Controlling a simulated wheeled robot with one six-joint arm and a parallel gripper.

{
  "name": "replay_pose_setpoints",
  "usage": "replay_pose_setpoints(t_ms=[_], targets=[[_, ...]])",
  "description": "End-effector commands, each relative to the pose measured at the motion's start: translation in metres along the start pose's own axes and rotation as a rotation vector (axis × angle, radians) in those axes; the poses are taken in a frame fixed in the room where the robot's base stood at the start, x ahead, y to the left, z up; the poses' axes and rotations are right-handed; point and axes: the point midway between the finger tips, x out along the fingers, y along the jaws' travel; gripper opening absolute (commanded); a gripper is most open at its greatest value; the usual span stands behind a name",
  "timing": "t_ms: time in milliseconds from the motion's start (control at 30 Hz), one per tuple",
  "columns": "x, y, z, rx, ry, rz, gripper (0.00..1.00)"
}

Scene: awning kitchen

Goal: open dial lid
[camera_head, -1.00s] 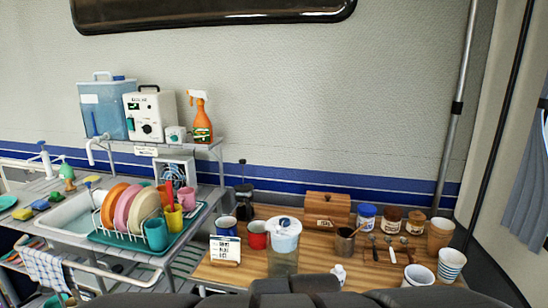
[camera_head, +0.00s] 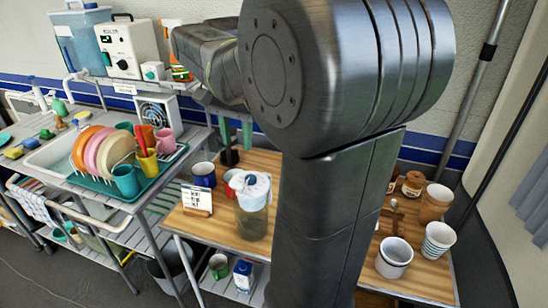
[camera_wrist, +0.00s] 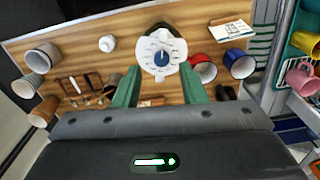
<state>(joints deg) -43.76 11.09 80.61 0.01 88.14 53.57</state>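The lid (camera_head: 250,184) is white with a blue dial and sits on a clear jug (camera_head: 252,220) standing upright on the wooden table. In the wrist view, the lid (camera_wrist: 159,50) faces me, with its blue knob (camera_wrist: 161,58) in the middle and dark marks around it. My gripper (camera_wrist: 160,72) is open and empty. Its two green fingers point toward the jug, one on each side of the lid in that view. In the head view, parts of the green fingers of my gripper (camera_head: 235,135) show behind the jug, above the table. I see no contact with the lid.
A red mug (camera_wrist: 204,70) and a blue mug (camera_wrist: 239,63) stand close beside the jug. A small card (camera_head: 196,199) is at the table's front left. Cups (camera_head: 394,257) stand on the right. A dish rack (camera_head: 118,178) is left. My arm hides the table's middle.

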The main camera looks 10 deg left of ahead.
Motion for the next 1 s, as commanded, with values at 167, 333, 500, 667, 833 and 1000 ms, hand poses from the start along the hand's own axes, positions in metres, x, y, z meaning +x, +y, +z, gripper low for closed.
replay_pose_setpoints(t_ms=[167,333,500,667,833,1000], targets=[[0.0,-0.01,0.003,0.001,-0.003,0.005,0.38],[0.027,-0.009,0.004,0.002,-0.005,0.007,0.38],[0.064,-0.008,0.003,0.002,-0.005,0.007,0.38],[0.096,-0.008,0.003,0.002,-0.004,0.006,0.38],[0.12,-0.008,0.003,0.002,-0.003,0.005,0.38],[0.131,-0.009,0.003,0.002,-0.002,0.003,0.38]])
